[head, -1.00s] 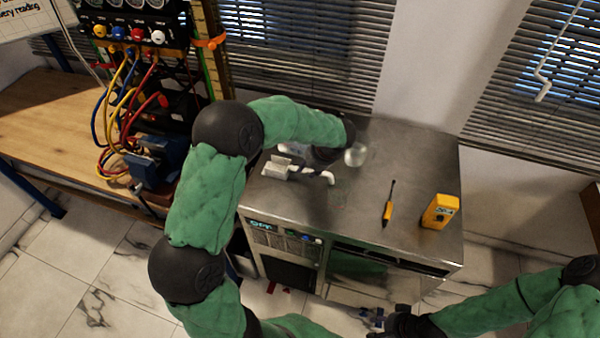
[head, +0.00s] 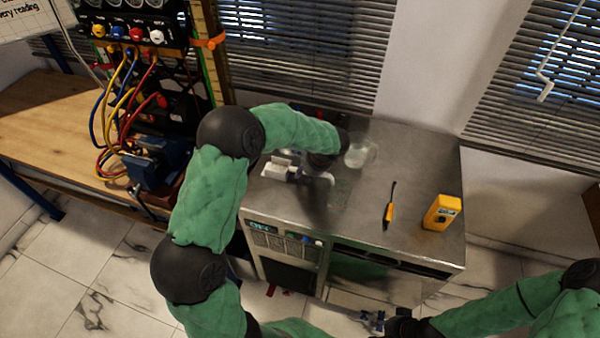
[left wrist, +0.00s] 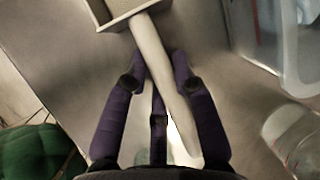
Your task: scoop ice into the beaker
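A pale scoop (head: 279,170) lies on the steel top, its handle to the right. In the left wrist view its handle (left wrist: 152,50) runs between the fingers of my left gripper (left wrist: 159,62). The fingers are drawn in close on both sides of it, and they seem shut on it. A clear beaker (head: 361,153) stands just right of this hand; it also shows in the left wrist view (left wrist: 298,140). A clear tub (left wrist: 290,45) is beside the scoop, mostly hidden by my arm in the head view; ice is not clear. My right gripper (head: 374,321) is low at the front, fingers unclear.
The steel cabinet top (head: 420,170) holds a yellow-and-black pen-like tool (head: 389,208) and a yellow meter (head: 441,212) on the right. A wooden bench (head: 45,120) with a cabled instrument rig is at the left. The top between beaker and tool is clear.

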